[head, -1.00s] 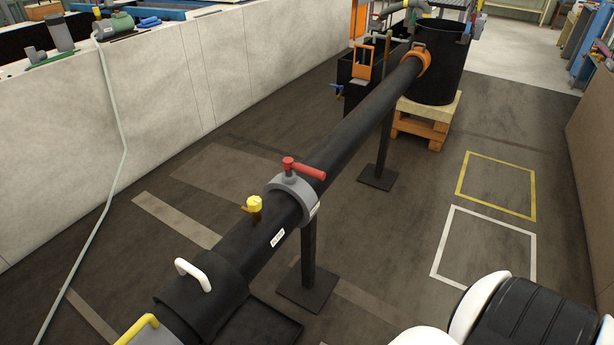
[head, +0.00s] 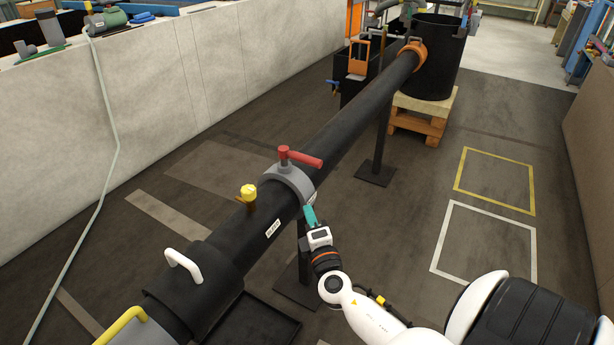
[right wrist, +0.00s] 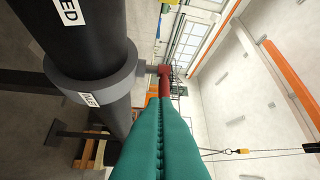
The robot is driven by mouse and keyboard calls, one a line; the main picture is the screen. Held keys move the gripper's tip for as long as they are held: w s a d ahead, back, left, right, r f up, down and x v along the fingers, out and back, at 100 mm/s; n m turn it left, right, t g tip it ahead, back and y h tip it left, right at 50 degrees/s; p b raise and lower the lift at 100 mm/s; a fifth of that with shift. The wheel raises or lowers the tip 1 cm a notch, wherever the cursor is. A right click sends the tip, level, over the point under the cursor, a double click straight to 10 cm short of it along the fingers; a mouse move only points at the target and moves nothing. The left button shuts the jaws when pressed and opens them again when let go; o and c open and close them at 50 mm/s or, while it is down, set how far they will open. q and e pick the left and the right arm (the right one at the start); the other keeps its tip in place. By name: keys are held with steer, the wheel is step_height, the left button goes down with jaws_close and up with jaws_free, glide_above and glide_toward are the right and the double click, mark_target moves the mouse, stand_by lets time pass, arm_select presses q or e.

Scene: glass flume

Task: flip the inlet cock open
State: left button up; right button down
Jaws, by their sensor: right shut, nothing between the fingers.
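The inlet cock is a grey collar (head: 289,181) around the black pipe, with a red lever (head: 305,159) on top. The lever points right, roughly level and at an angle to the pipe. In the right wrist view the collar (right wrist: 92,85) bears an INLET label, and the red lever (right wrist: 165,82) shows just beyond my fingertips. My right gripper (head: 309,211) has teal fingers, shut and empty, pointing up beside the collar's right side, below the lever. The fingers (right wrist: 162,104) overlap the lever's lower end in the wrist view; I cannot tell whether they touch. My left gripper is out of view.
The black pipe (head: 350,124) runs from lower left to a black tank (head: 432,60) on a pallet. A yellow-topped fitting (head: 249,193) and a white handle (head: 184,265) stand on its nearer part. A post supports the pipe near my gripper. Open floor lies to the right.

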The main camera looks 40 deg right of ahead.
steer(key=shift+r, duration=0.3)
steer(key=shift+w, duration=0.15)
steer(key=p, duration=0.2)
glide_toward(300, 161)
steer(key=w+a, duration=0.1)
steer(key=w, duration=0.1)
steer(key=w+d, duration=0.2)
steer(key=d, duration=0.1)
steer(key=shift+r, duration=0.1)
steer(key=shift+w+d+p, duration=0.2)
steer(key=shift+d+p, duration=0.1)
steer(key=shift+d, duration=0.15)
